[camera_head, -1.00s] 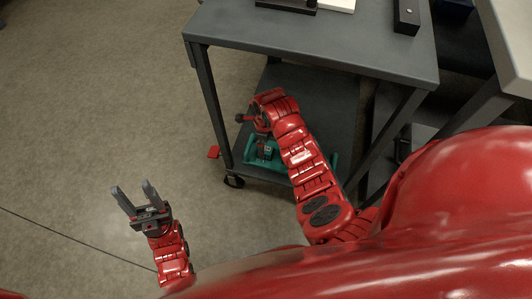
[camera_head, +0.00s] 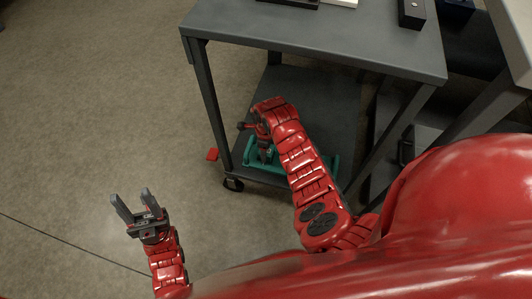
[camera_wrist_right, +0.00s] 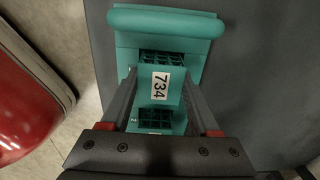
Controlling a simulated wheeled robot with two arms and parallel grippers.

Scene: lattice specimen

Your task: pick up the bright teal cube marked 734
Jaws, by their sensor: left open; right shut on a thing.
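The bright teal cube (camera_wrist_right: 158,85) with a white label reading 734 is between the fingers of my right gripper in the right wrist view, and they are shut on it. It is over or in a teal tray (camera_wrist_right: 165,20) with dark lattice openings showing above and below it; I cannot tell if it is clear of the tray. In the head view the tray (camera_head: 328,165) sits on the cart's lower shelf, and my right gripper (camera_head: 265,156) points down at it, the cube not clear there. My left gripper (camera_head: 132,196) is open and empty over the floor.
The dark cart (camera_head: 330,42) has its upper shelf just above my right arm, and a leg (camera_head: 207,100) stands left of the gripper. A small red piece (camera_head: 212,154) lies on the floor beside it. The floor at left is open.

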